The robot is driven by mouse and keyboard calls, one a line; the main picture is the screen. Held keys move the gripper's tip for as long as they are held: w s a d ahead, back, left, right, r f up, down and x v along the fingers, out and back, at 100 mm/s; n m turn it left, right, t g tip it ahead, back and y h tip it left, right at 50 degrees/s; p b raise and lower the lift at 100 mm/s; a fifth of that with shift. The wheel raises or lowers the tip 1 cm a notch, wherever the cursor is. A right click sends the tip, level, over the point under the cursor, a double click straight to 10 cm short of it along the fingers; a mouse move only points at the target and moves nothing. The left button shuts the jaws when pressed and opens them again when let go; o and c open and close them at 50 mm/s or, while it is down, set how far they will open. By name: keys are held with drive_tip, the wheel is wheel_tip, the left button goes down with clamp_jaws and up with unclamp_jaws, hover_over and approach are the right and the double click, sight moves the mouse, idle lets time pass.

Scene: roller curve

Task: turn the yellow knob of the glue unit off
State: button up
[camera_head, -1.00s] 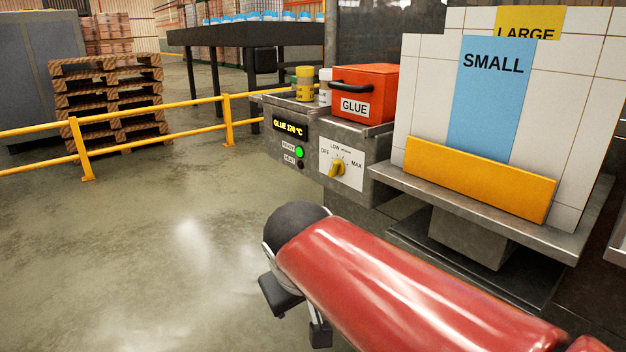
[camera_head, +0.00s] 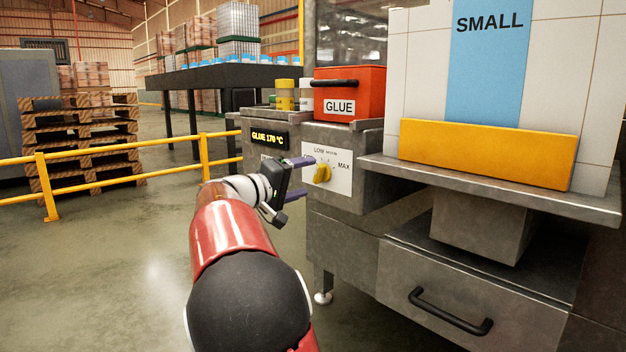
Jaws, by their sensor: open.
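The glue unit (camera_head: 370,195) is a grey metal box with a lit display (camera_head: 269,137) reading "GLUE 170 °C". Its yellow knob (camera_head: 322,173) sits on a white dial plate (camera_head: 341,179) marked LOW and MAX. The knob stands roughly upright, slightly tilted; its exact setting is too small to read. My gripper (camera_head: 308,177) is open and empty, just left of the knob. One purple finger is higher and one lower, both pointing right at the panel. The gripper hides the indicator lamps.
To the right, a metal shelf (camera_head: 480,190) with a yellow bar (camera_head: 485,154) juts out. A yellow railing (camera_head: 120,172) runs along the left.

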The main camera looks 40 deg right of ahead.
sight(316, 175)
drive_tip(key=shift+w+d, duration=0.1)
drive_tip(key=shift+d, duration=1.8)
drive_tip(key=c, duration=1)
